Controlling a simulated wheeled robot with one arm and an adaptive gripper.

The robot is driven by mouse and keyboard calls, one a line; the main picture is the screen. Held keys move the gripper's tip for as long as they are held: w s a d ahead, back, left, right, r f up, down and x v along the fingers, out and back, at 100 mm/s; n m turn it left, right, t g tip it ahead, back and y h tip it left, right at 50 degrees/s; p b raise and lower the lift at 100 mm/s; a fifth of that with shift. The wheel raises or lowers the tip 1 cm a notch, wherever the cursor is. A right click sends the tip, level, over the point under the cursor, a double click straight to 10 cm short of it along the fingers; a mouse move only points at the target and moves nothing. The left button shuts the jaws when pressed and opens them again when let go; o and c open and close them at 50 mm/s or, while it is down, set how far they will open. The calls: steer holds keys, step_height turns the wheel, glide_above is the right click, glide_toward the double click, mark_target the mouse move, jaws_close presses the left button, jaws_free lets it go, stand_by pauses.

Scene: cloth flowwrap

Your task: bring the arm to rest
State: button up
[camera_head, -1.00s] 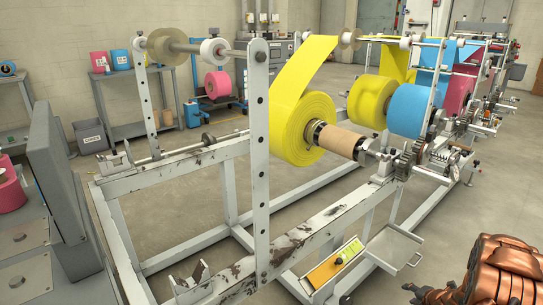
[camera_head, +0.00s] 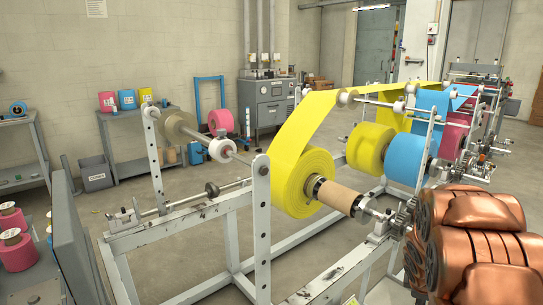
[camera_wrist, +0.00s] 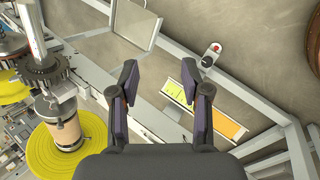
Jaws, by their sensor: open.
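My gripper (camera_wrist: 160,78) is open in the wrist view. Its two dark fingers stand well apart with nothing between them. Beyond them show the floor and pale frame bars. My gripper is not visible in the head view; copper-coloured links of my arm (camera_head: 478,245) fill the lower right there.
The white machine frame (camera_head: 262,225) holds a large yellow roll (camera_head: 300,182) on a brown core (camera_head: 340,196). Grey shelving (camera_head: 135,145) stands behind.

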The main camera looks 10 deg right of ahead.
steer(key=s+a+r+m+g+y+p, duration=0.1)
steer(key=s+a+r+m+p, duration=0.25)
steer(key=s+a+r, duration=0.4)
steer(key=s+a+r+m+g+y+p, duration=0.1)
steer(key=s+a+r+m+p, duration=0.3)
steer(key=a+r, duration=0.55)
steer(key=s+a+r+m+g+y+p, duration=0.1)
steer(key=s+a+r+p, duration=0.3)
steer(key=s, duration=0.5)
steer(key=s+a+r+m+g+y+p, duration=0.1)
steer(key=s+a+r+m+g+p, duration=0.1)
steer(key=s+a+r+p, duration=0.3)
steer(key=s+a+r, duration=0.4)
steer(key=a, duration=0.2)
steer(key=shift+s+a+y+p, duration=0.2)
steer(key=shift+s+y+p, duration=0.1)
steer(key=shift+y, duration=0.1)
steer(key=shift+c, duration=0.4)
